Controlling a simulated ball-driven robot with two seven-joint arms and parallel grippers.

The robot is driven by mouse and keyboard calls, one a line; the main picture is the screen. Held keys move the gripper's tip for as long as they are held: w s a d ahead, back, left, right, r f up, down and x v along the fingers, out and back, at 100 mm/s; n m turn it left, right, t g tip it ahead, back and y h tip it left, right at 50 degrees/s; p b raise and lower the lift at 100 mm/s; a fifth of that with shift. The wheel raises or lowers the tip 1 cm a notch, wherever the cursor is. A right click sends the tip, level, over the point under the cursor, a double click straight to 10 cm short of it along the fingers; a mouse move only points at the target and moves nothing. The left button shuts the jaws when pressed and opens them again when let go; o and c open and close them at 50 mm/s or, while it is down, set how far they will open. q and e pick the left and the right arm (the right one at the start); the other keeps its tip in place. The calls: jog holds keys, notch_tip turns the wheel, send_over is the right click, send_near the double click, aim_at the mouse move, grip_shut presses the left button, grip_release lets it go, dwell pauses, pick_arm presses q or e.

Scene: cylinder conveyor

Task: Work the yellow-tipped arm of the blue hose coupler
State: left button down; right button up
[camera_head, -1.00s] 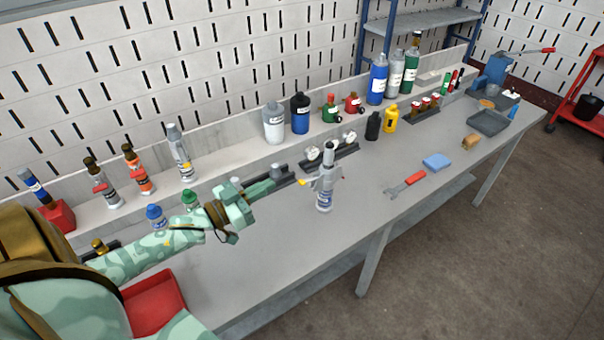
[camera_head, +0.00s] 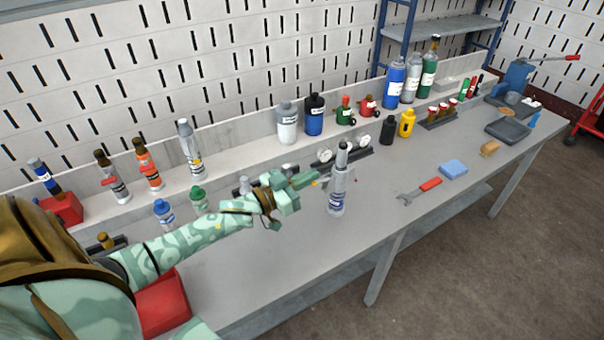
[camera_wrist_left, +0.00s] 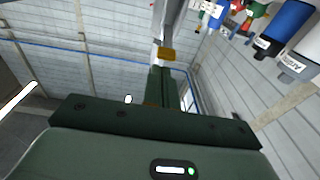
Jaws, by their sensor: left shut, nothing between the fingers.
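The hose coupler (camera_head: 338,190) is a grey upright cylinder with a blue band near its base. It stands on the bench just right of my left gripper. Its small yellow tip (camera_head: 317,184) sticks out on its left side, close to my fingertips. My left gripper (camera_head: 312,177) is shut and empty at that side. In the left wrist view, my closed fingers (camera_wrist_left: 160,88) point at the yellow tip (camera_wrist_left: 166,54), with part of the grey coupler (camera_wrist_left: 169,20) beyond. I cannot tell whether fingers and tip touch. My right gripper is not in view.
A dark rack with round gauges (camera_head: 345,152) is behind the coupler. A red-handled wrench (camera_head: 418,191) and a blue sponge (camera_head: 453,169) lie to the right. Several bottles line the back ledge. A red bin (camera_head: 162,303) is under my left arm. The bench front is clear.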

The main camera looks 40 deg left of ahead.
aim_at(313, 184)
pick_arm(q)
jog(key=shift+s+f, duration=0.15)
jog(key=shift+f, duration=0.5)
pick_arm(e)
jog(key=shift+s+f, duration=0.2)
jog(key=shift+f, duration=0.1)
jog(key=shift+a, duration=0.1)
pick_arm(q)
jog(key=f+t+b, duration=0.1)
jog(key=b, duration=0.2)
jog(key=f+t+h+b, duration=0.1)
jog(key=b, duration=0.2)
jog(key=shift+s+a+f+t, duration=0.2)
jog(key=shift+f+t, duration=0.2)
jog(key=shift+f, duration=0.1)
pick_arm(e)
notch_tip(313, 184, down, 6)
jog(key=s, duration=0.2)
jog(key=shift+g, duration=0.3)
pick_arm(q)
jog(key=shift+f, duration=0.4)
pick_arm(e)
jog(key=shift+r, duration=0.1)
